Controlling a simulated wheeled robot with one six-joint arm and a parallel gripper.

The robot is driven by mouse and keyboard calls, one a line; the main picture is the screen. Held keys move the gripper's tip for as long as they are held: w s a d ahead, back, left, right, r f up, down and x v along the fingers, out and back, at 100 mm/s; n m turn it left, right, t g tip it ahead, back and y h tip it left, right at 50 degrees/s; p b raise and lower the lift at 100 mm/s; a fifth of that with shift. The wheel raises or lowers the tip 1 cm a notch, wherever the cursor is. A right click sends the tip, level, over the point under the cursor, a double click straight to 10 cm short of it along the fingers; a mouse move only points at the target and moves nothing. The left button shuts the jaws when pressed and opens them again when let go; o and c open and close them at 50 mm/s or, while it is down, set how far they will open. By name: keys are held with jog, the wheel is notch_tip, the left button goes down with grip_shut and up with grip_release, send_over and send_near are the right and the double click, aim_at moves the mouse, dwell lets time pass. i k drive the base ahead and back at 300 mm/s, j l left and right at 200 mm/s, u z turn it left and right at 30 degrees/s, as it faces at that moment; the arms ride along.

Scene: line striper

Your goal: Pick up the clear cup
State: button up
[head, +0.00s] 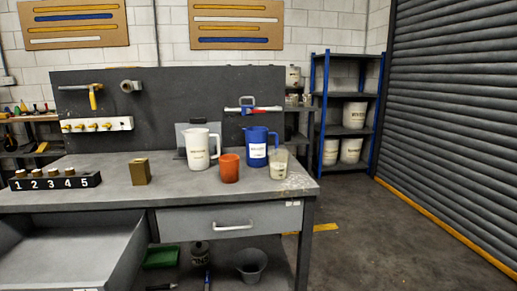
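The clear cup (279,165) stands upright near the right end of the grey workbench (110,181). It looks translucent, with a pale lower part. It is close in front of and to the right of a blue jug (256,148), which carries a white label. An orange cup (229,168) stands to its left, with a white jug (199,150) farther left. My gripper does not show in the head view.
A brass-coloured block (140,172) and a numbered black rack (54,181) stand on the left of the bench. The bench has a closed drawer (229,222) and an open one (88,257) at lower left. Shelves (346,130) stand behind right. The floor (385,240) on the right is clear.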

aim_at(279, 158)
jog(key=i+j, duration=0.1)
jog(key=i, duration=0.25)
jog(key=i+j+z, duration=0.1)
jog(key=i, duration=0.3)
jog(key=i+j, duration=0.15)
jog(key=i, duration=0.2)
jog(key=z, duration=0.05)
